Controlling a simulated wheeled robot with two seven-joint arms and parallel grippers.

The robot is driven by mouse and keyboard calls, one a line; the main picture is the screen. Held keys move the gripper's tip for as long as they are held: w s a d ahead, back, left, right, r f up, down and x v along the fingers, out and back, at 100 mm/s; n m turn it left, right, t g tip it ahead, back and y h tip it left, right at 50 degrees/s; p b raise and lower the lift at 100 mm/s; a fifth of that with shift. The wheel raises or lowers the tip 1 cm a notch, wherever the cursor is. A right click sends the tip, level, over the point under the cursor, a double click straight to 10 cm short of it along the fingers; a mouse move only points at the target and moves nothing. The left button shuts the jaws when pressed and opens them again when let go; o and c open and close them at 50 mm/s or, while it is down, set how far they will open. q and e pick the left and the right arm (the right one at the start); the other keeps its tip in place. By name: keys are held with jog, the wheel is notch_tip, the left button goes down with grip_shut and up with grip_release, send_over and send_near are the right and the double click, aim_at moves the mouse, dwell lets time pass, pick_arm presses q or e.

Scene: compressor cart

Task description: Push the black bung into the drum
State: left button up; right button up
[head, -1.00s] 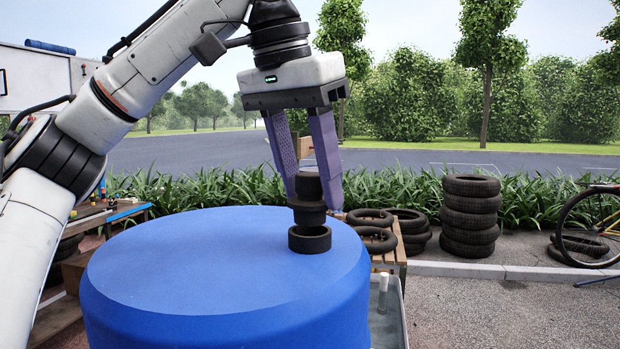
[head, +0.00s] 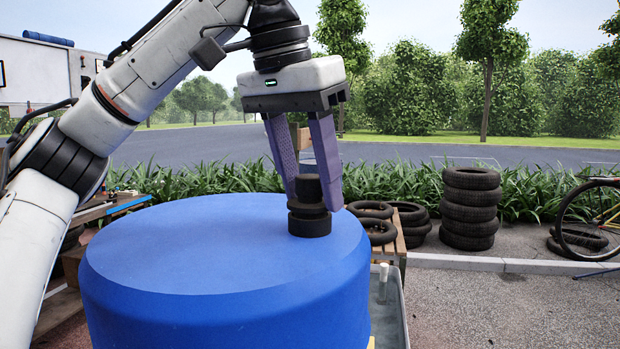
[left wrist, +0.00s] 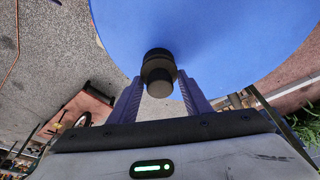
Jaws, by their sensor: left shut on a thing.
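The blue drum (head: 200,245) stands upright in front of me, its flat top also filling the upper right of the left wrist view (left wrist: 235,40). A black ring-shaped neck (head: 310,227) rises from the drum top near its right edge. The black bung (head: 308,188) is between the purple fingers of my left gripper (head: 318,195), which is shut on its knob. The bung is upright and its wider lower part is at the top of the neck; how deep it sits is hidden. In the left wrist view the bung (left wrist: 158,77) shows between the fingertips. My right gripper is not in view.
A stack of tyres (head: 470,208) and a bicycle wheel (head: 590,222) stand beyond the drum at right. More tyres lie on a wooden pallet (head: 392,246) behind the drum. The drum top left of the bung is clear.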

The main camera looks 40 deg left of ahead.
aim_at(296, 206)
pick_arm(q)
jog(key=shift+f, duration=0.35)
jog(key=o, duration=1.1)
jog(key=p+v, duration=0.3)
jog(key=v, duration=0.5)
jog(key=shift+s+r, duration=0.1)
jog(key=shift+r, duration=0.05)
jog(key=shift+v, duration=0.95)
